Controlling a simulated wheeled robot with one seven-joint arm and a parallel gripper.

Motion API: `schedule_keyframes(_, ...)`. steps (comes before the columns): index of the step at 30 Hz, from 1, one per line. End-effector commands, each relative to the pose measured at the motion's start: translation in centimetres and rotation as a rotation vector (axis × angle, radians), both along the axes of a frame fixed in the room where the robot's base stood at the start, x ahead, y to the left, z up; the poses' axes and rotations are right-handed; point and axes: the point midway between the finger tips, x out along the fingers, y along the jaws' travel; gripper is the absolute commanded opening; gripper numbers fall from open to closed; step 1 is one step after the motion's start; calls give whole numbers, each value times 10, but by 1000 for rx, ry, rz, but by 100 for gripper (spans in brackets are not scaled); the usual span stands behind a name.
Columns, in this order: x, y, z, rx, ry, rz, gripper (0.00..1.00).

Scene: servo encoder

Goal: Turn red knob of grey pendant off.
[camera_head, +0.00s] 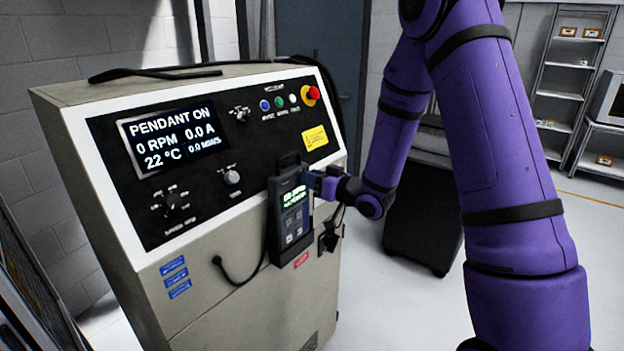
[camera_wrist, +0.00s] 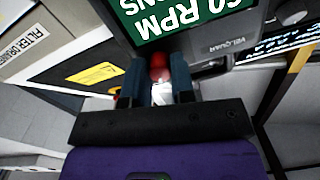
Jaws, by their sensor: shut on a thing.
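The dark grey pendant (camera_head: 288,212) hangs on the front of the beige control cabinet, with a lit green screen. In the wrist view the pendant (camera_wrist: 215,48) shows at the top, its green screen reading "RPM" in part. The red knob (camera_wrist: 160,62) sits at the pendant's edge, between my gripper's fingers. My gripper (camera_wrist: 160,82) is shut on the red knob; it also shows at the pendant's right side in the head view (camera_head: 318,184). The fingers hide part of the knob, and its turn position cannot be told. The cabinet display (camera_head: 172,140) reads "PENDANT ON".
The cabinet panel (camera_head: 115,195) carries several small knobs, coloured buttons and a red emergency button (camera_head: 313,93). A black cable (camera_head: 228,275) loops from the pendant's lower left. A dark cart (camera_head: 422,215) stands behind my arm. Shelves (camera_head: 575,85) stand at the back right.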

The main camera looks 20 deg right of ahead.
Motion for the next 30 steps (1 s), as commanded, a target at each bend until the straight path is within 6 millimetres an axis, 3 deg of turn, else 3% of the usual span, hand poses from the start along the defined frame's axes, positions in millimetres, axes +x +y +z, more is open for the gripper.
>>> schedule_keyframes(30,-1,1,0,-724,-416,1,0)
